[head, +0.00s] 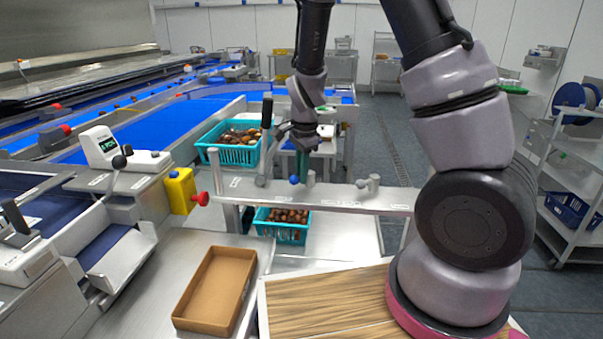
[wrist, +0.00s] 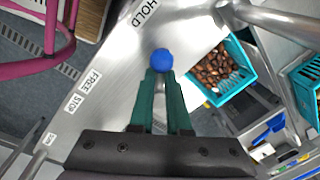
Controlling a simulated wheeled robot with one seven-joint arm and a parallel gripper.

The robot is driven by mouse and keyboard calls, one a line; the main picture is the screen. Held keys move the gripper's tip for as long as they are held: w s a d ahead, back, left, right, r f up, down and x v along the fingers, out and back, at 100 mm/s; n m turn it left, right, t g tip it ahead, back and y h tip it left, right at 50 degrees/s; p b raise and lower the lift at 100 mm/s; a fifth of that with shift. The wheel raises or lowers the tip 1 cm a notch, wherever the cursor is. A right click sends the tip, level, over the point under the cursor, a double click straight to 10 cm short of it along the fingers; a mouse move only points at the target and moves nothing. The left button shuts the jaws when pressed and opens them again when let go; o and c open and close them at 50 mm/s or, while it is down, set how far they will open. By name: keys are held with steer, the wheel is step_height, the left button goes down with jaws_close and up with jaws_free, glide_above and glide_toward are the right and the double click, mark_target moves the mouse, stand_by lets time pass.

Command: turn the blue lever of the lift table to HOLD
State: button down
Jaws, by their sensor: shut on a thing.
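The blue lever shows as a round blue knob (head: 294,180) at the grey rail of the lift table (head: 345,200). In the wrist view the blue knob (wrist: 161,60) is right at the tips of my green fingers. My gripper (head: 303,166) reaches down to the rail and is shut on the blue lever; the fingers hide its stem. On the rail in the wrist view, the HOLD label (wrist: 145,12) lies beyond the knob, and the FREE label (wrist: 90,80) and STOP label (wrist: 71,103) lie to its left. I cannot tell which label the lever points to.
A teal crate of dates (head: 283,232) stands below the rail, and another teal crate (head: 229,150) stands behind it. A black-handled lever (head: 266,125) rises just left of my gripper. A yellow box with a red button (head: 181,191) and an empty brown tray (head: 217,290) are at left.

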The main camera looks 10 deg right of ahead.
steer(key=c, duration=0.9)
jaws_free()
steer(key=shift+a, duration=0.1)
step_height(320, 180, up, 11)
steer(key=s, duration=0.1)
steer(key=shift+d+f, duration=0.15)
steer(key=shift+d, duration=0.1)
steer(key=s+d+r+n+t, duration=0.3)
steer(key=s+d+r+n, duration=0.2)
steer(key=s+r, duration=0.3)
steer(key=s+d+r+n+t+y, duration=0.1)
steer(key=s+d+r+n+t, duration=0.2)
steer(key=s+r, duration=0.6)
step_height(320, 180, up, 3)
steer(key=d+n, duration=0.1)
steer(key=d, duration=0.1)
steer(key=shift+d+f+n+y, duration=0.2)
steer(key=shift+d+n+y, duration=0.1)
steer(key=shift+n, duration=0.1)
